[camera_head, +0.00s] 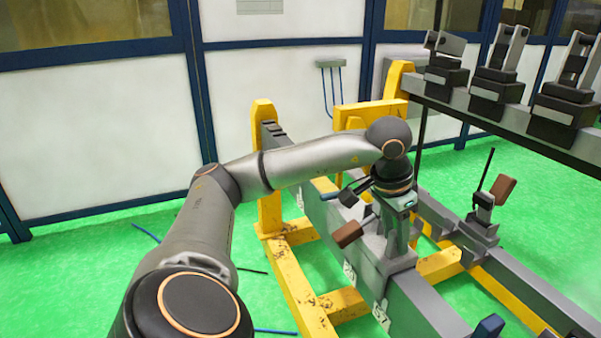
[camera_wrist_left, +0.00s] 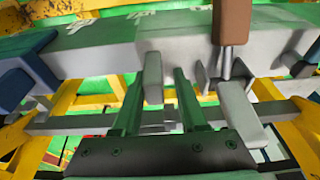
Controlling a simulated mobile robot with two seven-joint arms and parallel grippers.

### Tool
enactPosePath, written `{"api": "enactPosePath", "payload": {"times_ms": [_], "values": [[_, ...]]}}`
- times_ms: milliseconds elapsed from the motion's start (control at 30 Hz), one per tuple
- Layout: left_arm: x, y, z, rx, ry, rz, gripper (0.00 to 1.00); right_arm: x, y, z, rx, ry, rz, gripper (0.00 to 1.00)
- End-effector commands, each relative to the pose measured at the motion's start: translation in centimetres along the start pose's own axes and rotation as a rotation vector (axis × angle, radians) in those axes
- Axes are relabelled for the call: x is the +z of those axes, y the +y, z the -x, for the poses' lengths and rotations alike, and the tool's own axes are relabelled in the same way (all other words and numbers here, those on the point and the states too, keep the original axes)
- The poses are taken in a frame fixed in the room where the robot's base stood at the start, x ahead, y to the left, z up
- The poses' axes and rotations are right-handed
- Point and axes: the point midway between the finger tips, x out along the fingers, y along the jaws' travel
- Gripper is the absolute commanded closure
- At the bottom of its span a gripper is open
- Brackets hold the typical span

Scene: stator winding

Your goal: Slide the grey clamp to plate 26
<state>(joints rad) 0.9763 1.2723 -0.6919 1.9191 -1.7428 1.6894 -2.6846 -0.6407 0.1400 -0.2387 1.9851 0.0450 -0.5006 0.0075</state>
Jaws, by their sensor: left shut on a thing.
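The grey clamp (camera_head: 399,252) sits on the near grey beam (camera_head: 420,315) in the head view, with a brown handle (camera_head: 348,234) sticking out to the left. It also shows in the wrist view, with the brown handle (camera_wrist_left: 231,22) upright. My left gripper (camera_head: 397,207) is over the clamp from above and shut on its upright part. In the wrist view the two fingers (camera_wrist_left: 158,100) reach to the clamp. White number plates (camera_head: 380,314) and (camera_head: 349,272) are on the beam's side; their digits are too small to read surely. My right gripper is out of view.
A second rail (camera_head: 520,280) runs parallel on the right, with another brown-handled clamp (camera_head: 482,215). Several dark clamps stand on a raised beam (camera_head: 485,112) at upper right. A yellow frame (camera_head: 290,270) carries the beams. A blue part (camera_head: 489,326) is at the lower right.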

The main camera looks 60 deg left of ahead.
Motion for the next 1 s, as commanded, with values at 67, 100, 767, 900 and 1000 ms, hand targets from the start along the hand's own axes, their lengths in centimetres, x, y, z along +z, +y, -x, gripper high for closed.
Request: {"api": "enactPosePath", "payload": {"times_ms": [67, 100, 767, 900, 1000], "values": [[0.0, -1.1, 0.0, -0.005, 0.0, 0.006, 0.65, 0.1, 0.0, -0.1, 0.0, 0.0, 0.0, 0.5], [0.0, -1.5, 0.0, -0.006, 0.0, 0.008, 0.65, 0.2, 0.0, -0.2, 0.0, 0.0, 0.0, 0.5], [0.0, -4.5, 0.1, -0.002, 0.001, 0.001, 0.65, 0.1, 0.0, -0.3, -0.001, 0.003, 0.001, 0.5], [0.0, -4.4, 0.1, -0.002, 0.001, 0.001, 0.65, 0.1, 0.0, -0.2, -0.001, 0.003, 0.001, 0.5], [0.1, -4.2, 0.1, -0.002, 0.001, 0.002, 0.65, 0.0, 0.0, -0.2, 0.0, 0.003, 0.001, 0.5]]}}
